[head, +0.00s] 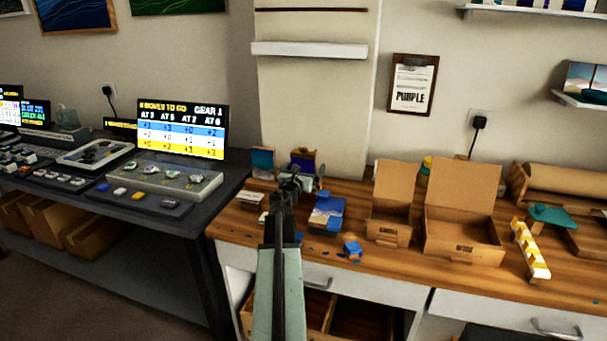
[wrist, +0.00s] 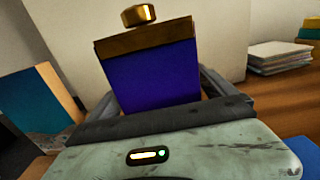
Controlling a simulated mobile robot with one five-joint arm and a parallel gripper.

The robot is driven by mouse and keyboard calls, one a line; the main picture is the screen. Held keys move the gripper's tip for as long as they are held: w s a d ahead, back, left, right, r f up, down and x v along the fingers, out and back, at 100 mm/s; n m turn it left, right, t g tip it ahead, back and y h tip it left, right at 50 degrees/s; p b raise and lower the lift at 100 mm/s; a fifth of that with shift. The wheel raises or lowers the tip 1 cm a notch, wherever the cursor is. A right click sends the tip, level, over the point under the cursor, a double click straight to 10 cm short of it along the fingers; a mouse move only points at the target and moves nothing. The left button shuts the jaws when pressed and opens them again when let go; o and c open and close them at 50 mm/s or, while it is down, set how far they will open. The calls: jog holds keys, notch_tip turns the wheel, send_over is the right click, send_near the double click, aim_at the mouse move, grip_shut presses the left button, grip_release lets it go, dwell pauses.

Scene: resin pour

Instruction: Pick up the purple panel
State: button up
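The purple panel (wrist: 152,75) stands upright in the middle of the wrist view, with a gold-brown top edge and a gold knob above it. In the head view the purple panel (head: 303,163) shows near the back of the wooden bench, partly hidden by my gripper. My gripper (head: 294,178) points toward it. In the wrist view my gripper (wrist: 160,98) has its two dark fingers spread, one at each side of the panel's lower part. The panel's lower end is hidden behind the gripper body, and I cannot tell whether the fingers touch it.
A blue and orange panel (head: 262,162) stands just left. Two open cardboard boxes, one small (head: 388,232) and one larger (head: 462,245), stand farther right. A dark console table (head: 225,185) adjoins the bench.

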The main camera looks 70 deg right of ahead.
jog(key=c, duration=1)
jog(key=shift+c, duration=0.2)
notch_tip(320, 180, up, 10)
jog(key=p, duration=1)
